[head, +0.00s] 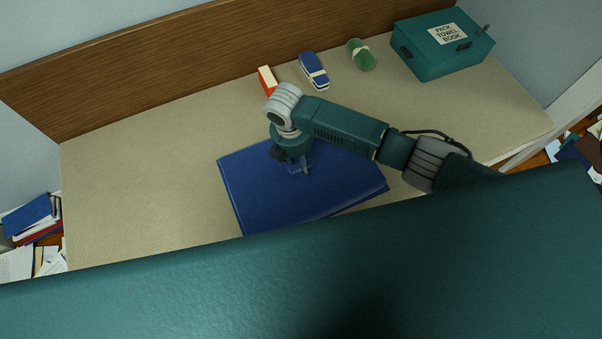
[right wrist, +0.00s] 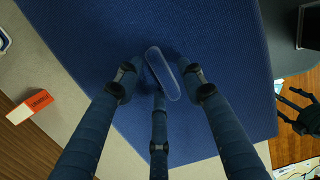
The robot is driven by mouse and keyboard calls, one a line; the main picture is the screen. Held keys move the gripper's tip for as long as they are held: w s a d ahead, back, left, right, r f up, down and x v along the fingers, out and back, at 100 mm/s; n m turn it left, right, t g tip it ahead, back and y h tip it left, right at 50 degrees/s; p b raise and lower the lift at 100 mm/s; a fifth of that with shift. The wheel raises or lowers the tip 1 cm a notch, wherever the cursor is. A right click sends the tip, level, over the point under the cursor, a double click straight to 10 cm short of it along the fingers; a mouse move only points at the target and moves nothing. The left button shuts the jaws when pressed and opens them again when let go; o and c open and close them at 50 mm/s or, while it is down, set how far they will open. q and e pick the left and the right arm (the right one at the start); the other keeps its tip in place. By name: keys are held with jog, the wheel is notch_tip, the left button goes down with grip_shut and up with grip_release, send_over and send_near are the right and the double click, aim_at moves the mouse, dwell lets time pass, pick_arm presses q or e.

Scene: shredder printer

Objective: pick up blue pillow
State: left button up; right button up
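The blue pillow (head: 245,185) looks like a large flat blue slab lying on the beige surface in the head view. It fills much of the right wrist view (right wrist: 235,50) with a fine woven texture. My right gripper (head: 301,168) points down over its upper middle. In the right wrist view its three fingers (right wrist: 158,82) are spread apart, with a glossy blue oval (right wrist: 163,73) between their tips. I cannot tell what the oval is, nor whether the fingertips touch the pillow.
A teal labelled case (head: 440,50) is at back right. The beige surface (head: 130,180) is clear on the left.

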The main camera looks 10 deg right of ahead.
grip_shut()
jog(key=shift+r, duration=0.1)
